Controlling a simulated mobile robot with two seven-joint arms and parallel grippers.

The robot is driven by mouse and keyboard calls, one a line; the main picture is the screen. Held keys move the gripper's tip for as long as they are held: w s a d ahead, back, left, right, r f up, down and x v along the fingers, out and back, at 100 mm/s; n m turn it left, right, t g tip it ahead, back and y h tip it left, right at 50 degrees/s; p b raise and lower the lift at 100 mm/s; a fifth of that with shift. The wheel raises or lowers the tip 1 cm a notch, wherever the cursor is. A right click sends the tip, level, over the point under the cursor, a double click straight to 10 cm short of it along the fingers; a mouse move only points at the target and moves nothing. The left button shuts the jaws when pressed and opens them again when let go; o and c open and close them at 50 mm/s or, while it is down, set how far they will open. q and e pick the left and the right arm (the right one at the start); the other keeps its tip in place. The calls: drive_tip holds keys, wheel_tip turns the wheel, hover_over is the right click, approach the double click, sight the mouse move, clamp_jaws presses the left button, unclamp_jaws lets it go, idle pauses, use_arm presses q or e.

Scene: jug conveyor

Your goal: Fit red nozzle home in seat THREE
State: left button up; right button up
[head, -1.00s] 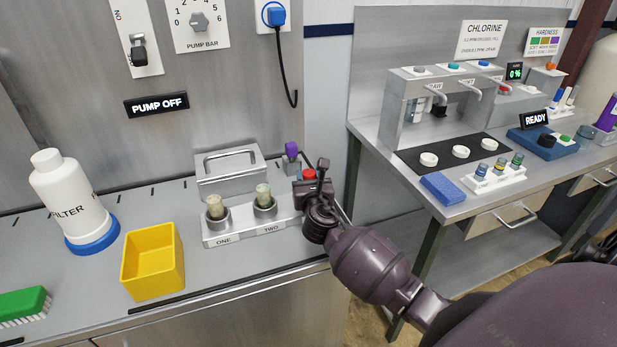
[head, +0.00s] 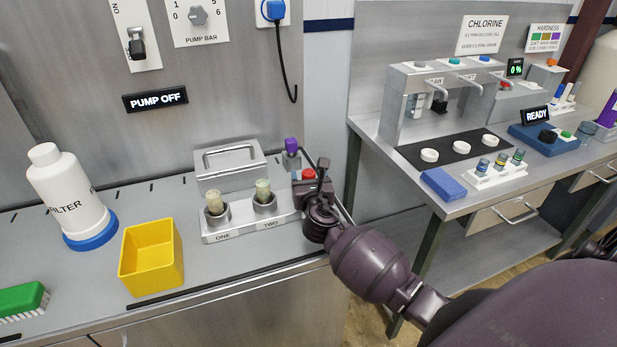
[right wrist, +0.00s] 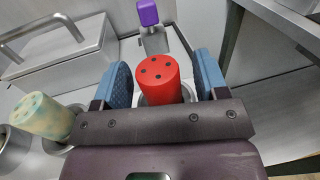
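The red nozzle (right wrist: 160,85), with dark dots on its top, stands in a grey metal seat, whose rim shows round its lower part in the right wrist view. Its top also shows in the head view (head: 309,174). My right gripper (right wrist: 163,75) has its blue finger pads on both sides of the nozzle, with a narrow gap visible on the right, so it looks open. The seat rack (head: 238,233) carries labels ONE and TWO; the third label is hidden behind my gripper. How deep the red nozzle sits is hidden. My left gripper is out of view.
Pale nozzles stand in seats ONE (head: 215,202) and TWO (head: 263,190). A purple-topped lever (head: 291,146) stands close behind the red nozzle. A metal box with a handle (head: 230,172) is behind the rack. A yellow bin (head: 151,276) stands to the left.

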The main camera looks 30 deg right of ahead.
drive_tip(key=shift+s+a, duration=0.2)
drive_tip(key=shift+s, duration=0.25)
drive_tip(key=v, duration=0.9)
drive_tip(key=shift+s+a, duration=0.15)
drive_tip(key=shift+s, duration=0.2)
